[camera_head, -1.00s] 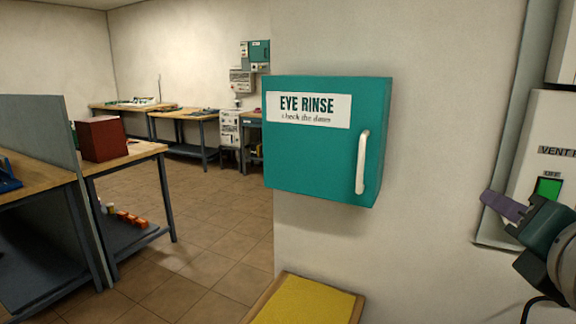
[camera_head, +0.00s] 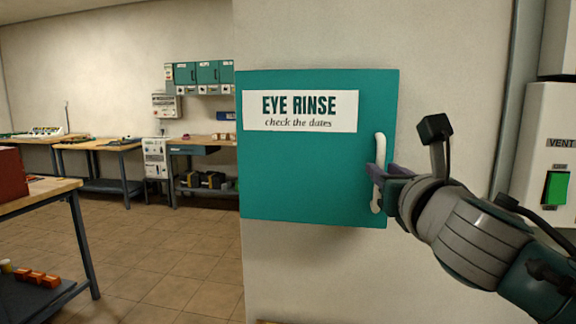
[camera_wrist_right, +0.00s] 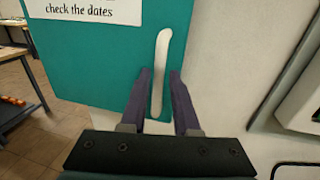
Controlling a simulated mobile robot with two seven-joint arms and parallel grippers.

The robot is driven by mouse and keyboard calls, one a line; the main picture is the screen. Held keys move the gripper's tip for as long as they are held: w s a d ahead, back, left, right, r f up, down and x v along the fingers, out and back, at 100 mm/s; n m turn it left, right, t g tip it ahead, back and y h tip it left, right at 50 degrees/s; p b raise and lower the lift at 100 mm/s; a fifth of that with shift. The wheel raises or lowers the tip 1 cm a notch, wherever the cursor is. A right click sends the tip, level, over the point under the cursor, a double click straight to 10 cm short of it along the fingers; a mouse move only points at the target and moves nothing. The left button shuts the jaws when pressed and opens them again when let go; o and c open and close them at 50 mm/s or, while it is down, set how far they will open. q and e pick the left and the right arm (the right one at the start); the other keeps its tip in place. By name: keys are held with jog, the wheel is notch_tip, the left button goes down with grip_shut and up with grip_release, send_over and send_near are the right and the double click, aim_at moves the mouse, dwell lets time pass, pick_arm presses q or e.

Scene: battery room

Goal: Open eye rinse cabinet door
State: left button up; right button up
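The teal eye rinse cabinet (camera_head: 300,175) hangs on the wall in the head view, its door shut. A white label is on its front, and a white vertical handle (camera_head: 380,146) is at the door's right edge. My right gripper (camera_head: 376,173) is at the handle's lower half. In the right wrist view the handle (camera_wrist_right: 161,60) runs down between the two purple fingers of the gripper (camera_wrist_right: 160,80). The fingers stand apart on either side of it, with a gap visible. My left gripper is not in view.
A grey-white panel with a green switch (camera_head: 556,188) is on the wall to the right, behind my right arm. Workbenches (camera_head: 100,144) stand at the back left, and a nearer bench (camera_head: 40,188) at the left edge. The tiled floor between is clear.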

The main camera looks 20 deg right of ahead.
jog(key=shift+x, duration=1.3)
jog(key=shift+a, duration=0.1)
grip_shut()
dwell(0.4)
